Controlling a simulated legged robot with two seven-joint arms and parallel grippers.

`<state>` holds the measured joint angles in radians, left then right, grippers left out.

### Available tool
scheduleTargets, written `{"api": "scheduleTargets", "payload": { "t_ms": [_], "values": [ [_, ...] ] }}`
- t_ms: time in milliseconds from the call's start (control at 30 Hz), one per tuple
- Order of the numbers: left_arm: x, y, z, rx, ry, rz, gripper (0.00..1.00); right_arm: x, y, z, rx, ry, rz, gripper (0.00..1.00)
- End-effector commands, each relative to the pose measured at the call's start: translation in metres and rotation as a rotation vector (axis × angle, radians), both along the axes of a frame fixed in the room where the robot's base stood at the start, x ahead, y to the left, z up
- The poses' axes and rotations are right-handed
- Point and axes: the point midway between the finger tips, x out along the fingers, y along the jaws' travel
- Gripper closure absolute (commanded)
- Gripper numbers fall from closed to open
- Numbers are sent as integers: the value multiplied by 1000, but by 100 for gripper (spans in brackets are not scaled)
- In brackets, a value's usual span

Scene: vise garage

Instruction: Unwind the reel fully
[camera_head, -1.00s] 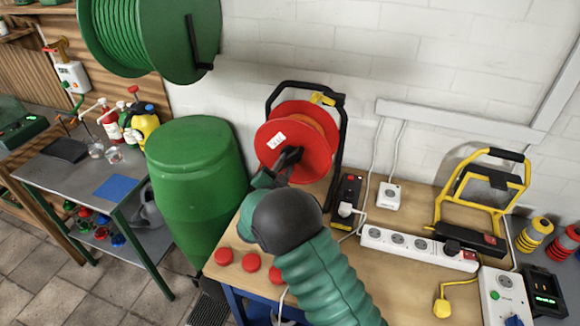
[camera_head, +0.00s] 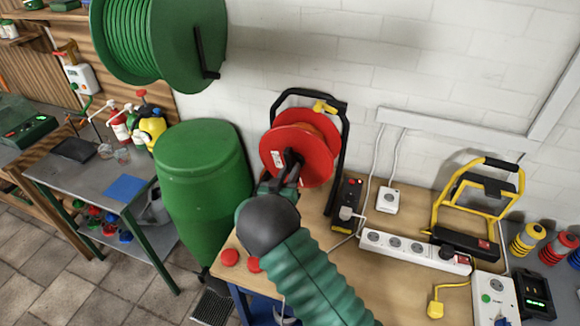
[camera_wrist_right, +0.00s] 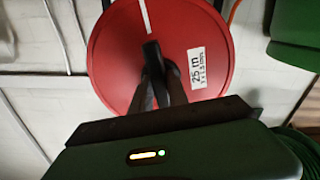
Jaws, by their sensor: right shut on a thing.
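The red cable reel (camera_head: 312,143) stands in a black frame (camera_head: 345,145) at the back of the wooden bench. It fills the upper part of the right wrist view (camera_wrist_right: 115,60), with a white "25 m" label and a pale stripe on its face. My right gripper (camera_head: 289,167) is in front of the reel face. Its dark fingers (camera_wrist_right: 158,88) are shut on the reel's black handle (camera_wrist_right: 151,50). The fingers hide part of the handle. My left gripper is out of view.
A green barrel (camera_head: 200,190) stands left of the bench. A green hose reel (camera_head: 180,45) hangs above. Right of the reel are a power strip (camera_head: 400,247), a yellow-framed work lamp (camera_head: 475,215) and a yellow plug (camera_head: 435,308). Red caps (camera_head: 229,257) lie near the bench's front edge.

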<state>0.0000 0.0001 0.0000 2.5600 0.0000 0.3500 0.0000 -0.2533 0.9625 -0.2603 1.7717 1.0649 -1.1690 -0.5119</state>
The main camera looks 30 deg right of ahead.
Motion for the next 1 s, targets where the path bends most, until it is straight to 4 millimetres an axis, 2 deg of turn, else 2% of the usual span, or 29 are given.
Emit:
{"api": "scheduleTargets", "payload": {
  "t_ms": [400, 1000],
  "values": [
    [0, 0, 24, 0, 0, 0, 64, -1, 1, 1, -251, 303, 5, 100],
    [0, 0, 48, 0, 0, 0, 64, -1, 1, 2, -613, 723, 8, 100]
  ]
}}
